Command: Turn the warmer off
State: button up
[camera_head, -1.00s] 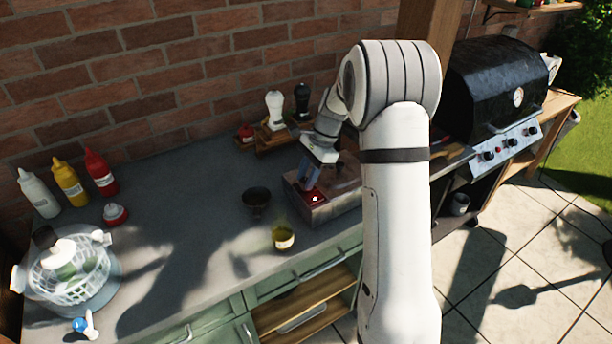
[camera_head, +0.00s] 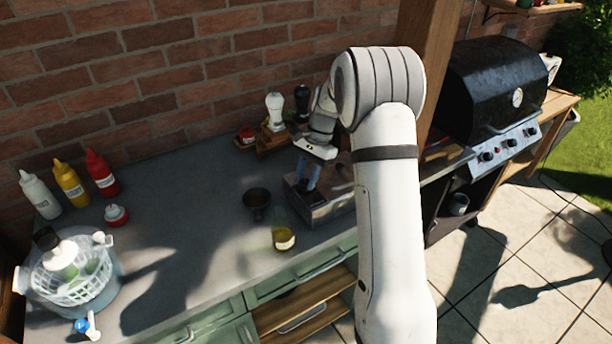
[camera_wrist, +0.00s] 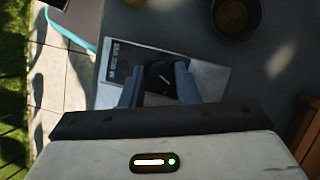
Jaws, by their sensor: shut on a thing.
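The warmer (camera_head: 330,208) is a low metal box on the grey counter. Its control panel (camera_wrist: 208,76) shows in the wrist view, with pale printed text at its left. A round black knob (camera_wrist: 158,74) with a white pointer line sits on it. My gripper (camera_wrist: 158,88) has its two blue-grey fingers on either side of the knob and is shut on it. In the head view my gripper (camera_head: 308,186) reaches down onto the warmer's front left part; the knob is hidden there. No red glow shows on the warmer.
A dark bowl (camera_head: 256,200) and a yellow jar (camera_head: 284,239) stand close to the warmer's left. Shakers (camera_head: 275,108) stand behind it. Sauce bottles (camera_head: 70,185) and a white basket (camera_head: 72,275) are far left. A grill (camera_head: 495,95) is at the right.

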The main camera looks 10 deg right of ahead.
jog(key=n+g+h, duration=0.1)
jog(key=n, duration=0.4)
jog(key=shift+a, duration=0.1)
jog(key=shift+n+h+p, duration=0.3)
dwell(0.4)
jog(key=o, duration=1)
jog(key=shift+w, duration=0.1)
jog(key=shift+c, duration=0.2)
jog(key=b+v, duration=0.1)
jog(key=v, duration=0.6)
jog(key=shift+w+r, duration=0.2)
jog(key=shift+r, duration=0.15)
